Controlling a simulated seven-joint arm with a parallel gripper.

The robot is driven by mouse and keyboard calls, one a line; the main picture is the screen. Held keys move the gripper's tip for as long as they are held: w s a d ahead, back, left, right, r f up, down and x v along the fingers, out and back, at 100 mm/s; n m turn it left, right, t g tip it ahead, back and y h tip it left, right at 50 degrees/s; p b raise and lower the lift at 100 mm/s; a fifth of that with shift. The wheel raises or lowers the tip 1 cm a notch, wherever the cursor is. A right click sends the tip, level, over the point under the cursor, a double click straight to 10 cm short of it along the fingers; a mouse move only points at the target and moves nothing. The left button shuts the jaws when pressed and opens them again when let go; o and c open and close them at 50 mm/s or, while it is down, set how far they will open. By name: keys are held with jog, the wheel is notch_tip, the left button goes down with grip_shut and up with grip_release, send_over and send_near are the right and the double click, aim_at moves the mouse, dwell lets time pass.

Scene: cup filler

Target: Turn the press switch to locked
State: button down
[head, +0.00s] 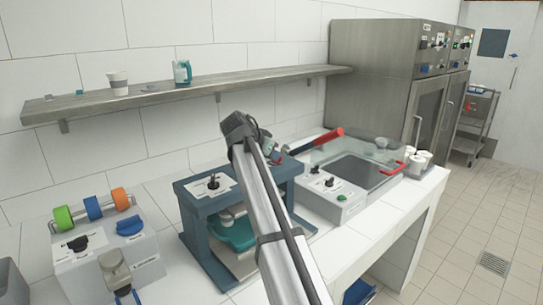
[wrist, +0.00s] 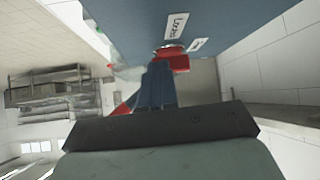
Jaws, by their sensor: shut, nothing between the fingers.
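The press (head: 190,210) is a blue frame over a teal part, left of centre in the head view; my arm covers its right side. In the wrist view its blue face (wrist: 150,20) fills the top and bears a white label reading "Locked" (wrist: 178,25) and a second label (wrist: 198,45). A red part (wrist: 178,60), seemingly the switch, sits beside these labels. My gripper (wrist: 158,72) is shut and empty, its blue-grey fingertips close to the red part; I cannot tell whether they touch. The switch's setting is not clear.
A long red handle (head: 320,141) lies just right of my wrist in the head view. A control box (head: 335,190) and a sink-like basin (head: 365,170) stand to the right. A box with coloured rolls (head: 105,255) stands left. A shelf (head: 200,92) runs above.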

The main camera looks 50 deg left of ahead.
jog(key=shift+d, duration=0.15)
jog(key=n+y, duration=0.2)
jog(key=w+d+n+g+y, duration=0.1)
jog(key=n, duration=0.1)
jog(key=shift+w+d+n+g+y, duration=0.1)
jog(key=shift+w+n+g+y, duration=0.2)
jog(key=shift+n+g+y, duration=0.45)
jog(key=shift+w+d+n+g+y, duration=0.15)
jog(key=shift+w+n+g+y, duration=0.2)
jog(key=shift+n, duration=0.7)
jog(key=shift+w+d+n+g+y, duration=0.1)
jog(key=shift+w+n+g+y, duration=0.1)
jog(key=shift+n+g+y, duration=0.55)
jog(key=shift+w+n+g+y, duration=0.25)
jog(key=shift+n+g, duration=0.3)
jog(key=shift+n, duration=0.4)
jog(key=shift+w+n+g+y, duration=0.25)
jog(key=shift+n+g, duration=0.25)
jog(key=shift+n, duration=0.4)
jog(key=shift+w+n, duration=0.1)
jog(key=shift+n, duration=0.2)
jog(key=shift+w+a, duration=0.15)
jog(key=shift+w, duration=0.35)
dwell(1.0)
